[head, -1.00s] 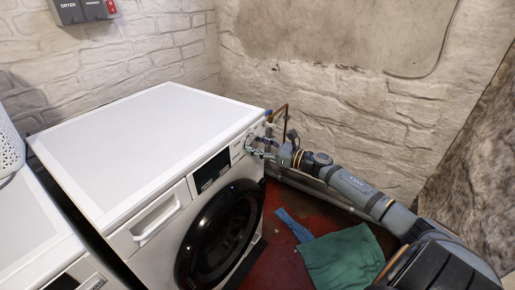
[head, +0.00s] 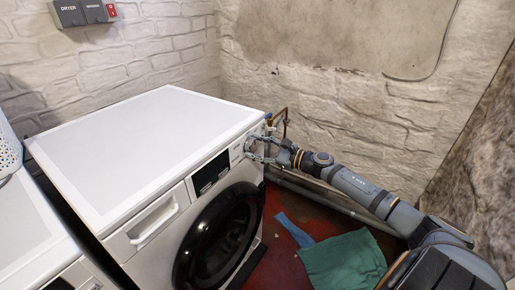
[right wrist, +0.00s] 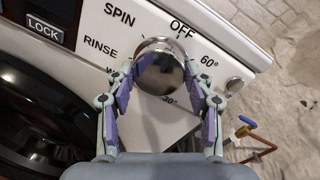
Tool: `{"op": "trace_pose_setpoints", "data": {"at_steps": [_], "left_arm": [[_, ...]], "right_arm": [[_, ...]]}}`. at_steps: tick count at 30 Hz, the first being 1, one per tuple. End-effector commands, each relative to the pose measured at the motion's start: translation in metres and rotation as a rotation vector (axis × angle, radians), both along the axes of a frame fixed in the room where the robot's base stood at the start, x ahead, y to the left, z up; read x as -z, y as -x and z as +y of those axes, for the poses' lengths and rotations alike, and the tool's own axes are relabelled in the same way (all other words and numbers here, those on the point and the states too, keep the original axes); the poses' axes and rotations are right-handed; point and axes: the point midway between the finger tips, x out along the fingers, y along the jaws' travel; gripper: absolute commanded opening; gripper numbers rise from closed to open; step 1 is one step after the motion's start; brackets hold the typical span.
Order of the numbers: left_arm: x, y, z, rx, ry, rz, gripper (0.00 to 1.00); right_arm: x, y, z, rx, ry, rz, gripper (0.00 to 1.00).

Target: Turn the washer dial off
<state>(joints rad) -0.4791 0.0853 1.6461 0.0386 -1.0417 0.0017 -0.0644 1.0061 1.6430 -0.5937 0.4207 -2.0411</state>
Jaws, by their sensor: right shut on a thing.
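The white washer (head: 150,135) stands in the middle of the head view, with its dark round door facing front right. Its dial (right wrist: 160,68) is a shiny round metal knob on the front panel, ringed by printed labels including SPIN, RINSE, OFF and 60°. My right gripper (right wrist: 161,76) has one finger on each side of the dial and is shut on it. In the head view the right gripper (head: 257,149) is at the far right end of the panel and mostly hides the dial. I cannot tell where the dial points. My left gripper is not in view.
A second white machine (head: 30,235) stands at the left, with a white basket (head: 8,150) on it. Pipes (head: 283,122) run beside the washer along the wall. A green cloth (head: 343,260) and a blue cloth (head: 293,228) lie on the red floor.

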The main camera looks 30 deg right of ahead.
Motion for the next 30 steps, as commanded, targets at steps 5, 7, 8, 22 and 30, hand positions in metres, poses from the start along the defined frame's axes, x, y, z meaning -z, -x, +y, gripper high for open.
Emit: {"op": "trace_pose_setpoints", "data": {"at_steps": [5, 7, 8, 22, 30], "left_arm": [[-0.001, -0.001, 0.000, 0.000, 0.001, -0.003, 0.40], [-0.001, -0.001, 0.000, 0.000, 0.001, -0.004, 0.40], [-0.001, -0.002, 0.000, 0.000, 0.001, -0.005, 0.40], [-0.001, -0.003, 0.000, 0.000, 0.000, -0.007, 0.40], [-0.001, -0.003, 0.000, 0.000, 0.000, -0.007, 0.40]], "right_arm": [[0.002, 0.001, 0.000, -0.002, 0.003, 0.002, 0.22], [0.002, 0.001, 0.000, -0.002, 0.003, 0.002, 0.22], [0.002, 0.001, 0.000, -0.002, 0.003, 0.002, 0.22], [0.000, 0.000, 0.000, -0.001, 0.001, 0.000, 0.76], [-0.038, 0.000, 0.000, -0.003, 0.009, 0.000, 0.76]]}}
